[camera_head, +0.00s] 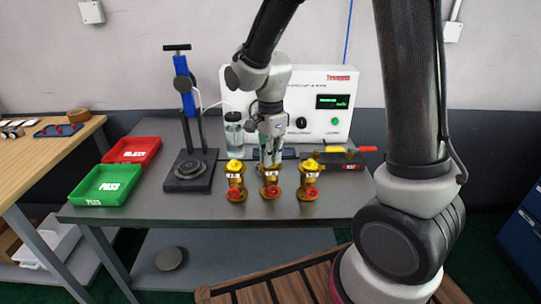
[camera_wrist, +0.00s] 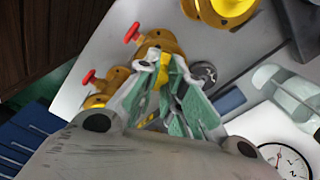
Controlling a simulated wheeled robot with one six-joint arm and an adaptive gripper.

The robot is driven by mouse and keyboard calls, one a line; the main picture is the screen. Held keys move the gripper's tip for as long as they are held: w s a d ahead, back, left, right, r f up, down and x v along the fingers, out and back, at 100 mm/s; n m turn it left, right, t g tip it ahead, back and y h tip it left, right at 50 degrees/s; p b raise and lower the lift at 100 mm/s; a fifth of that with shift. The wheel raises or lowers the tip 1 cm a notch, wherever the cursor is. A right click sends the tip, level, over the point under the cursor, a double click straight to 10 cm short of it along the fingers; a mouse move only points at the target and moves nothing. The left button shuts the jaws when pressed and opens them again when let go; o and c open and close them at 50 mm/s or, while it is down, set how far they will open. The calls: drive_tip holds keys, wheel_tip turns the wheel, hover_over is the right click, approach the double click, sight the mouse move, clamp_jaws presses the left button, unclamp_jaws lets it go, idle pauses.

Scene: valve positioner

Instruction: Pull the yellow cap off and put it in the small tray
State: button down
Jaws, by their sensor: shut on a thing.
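Three brass valves with red knobs stand in a row on the grey table. The left valve (camera_head: 236,185) and right valve (camera_head: 308,185) carry yellow caps on top. My gripper (camera_head: 268,160) points down at the top of the middle valve (camera_head: 270,184). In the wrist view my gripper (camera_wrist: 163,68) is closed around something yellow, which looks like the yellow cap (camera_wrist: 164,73). The fingers hide most of it, and I cannot tell whether it is still seated on the valve. I cannot clearly pick out the small tray.
A red tray (camera_head: 131,143) and a green tray marked PASS (camera_head: 128,170) lie at the table's left. A blue gauge stand (camera_head: 185,90) stands beside them. A white instrument box (camera_head: 330,80) is behind the valves. A dark holder with yellow and red handles (camera_head: 345,165) is at right.

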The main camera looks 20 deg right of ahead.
drive_tip(key=shift+r, duration=1.1)
idle(0.5)
drive_tip(key=shift+r, duration=1.9)
